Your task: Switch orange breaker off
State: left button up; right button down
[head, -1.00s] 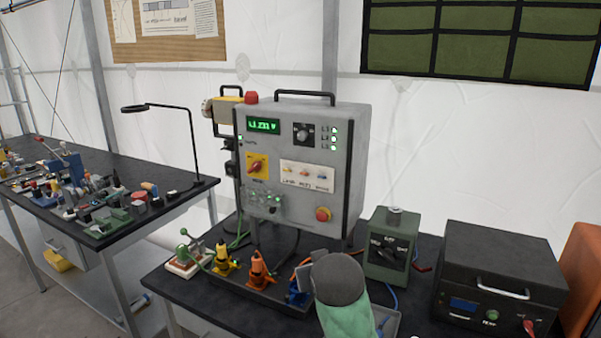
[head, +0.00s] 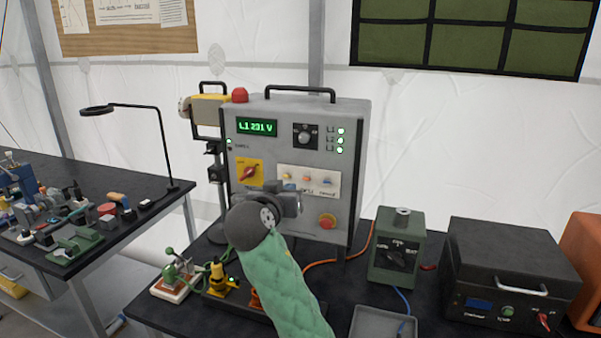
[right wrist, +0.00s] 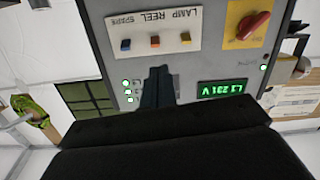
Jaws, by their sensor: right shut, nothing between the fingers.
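The grey box (head: 352,125) carries a white breaker strip (head: 331,193). The orange breaker (head: 306,180) sits between a yellow breaker (head: 287,176) and a blue breaker (head: 327,182). In the right wrist view the orange breaker (right wrist: 155,41) is the middle switch, by the label REEL. My right gripper (head: 292,199) is in front of the box, just below the strip in the head view. Its fingers (right wrist: 158,74) are shut and empty, pointing toward the orange breaker with a small gap visible in the picture. My left gripper is not in view.
A display (head: 257,127) reads 231 V. Plugs (head: 217,282), a green box (head: 397,248), a black case (head: 510,262) and a grey tray (head: 384,321) stand on the bench.

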aim_at(307, 179)
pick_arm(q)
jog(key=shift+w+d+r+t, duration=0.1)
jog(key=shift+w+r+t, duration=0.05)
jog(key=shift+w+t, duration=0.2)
pick_arm(e)
jog(key=shift+s+d+r+m, duration=0.1)
jog(key=shift+d+r+m, duration=0.2)
jog(key=shift+m, duration=0.4)
jog(key=shift+r, duration=0.15)
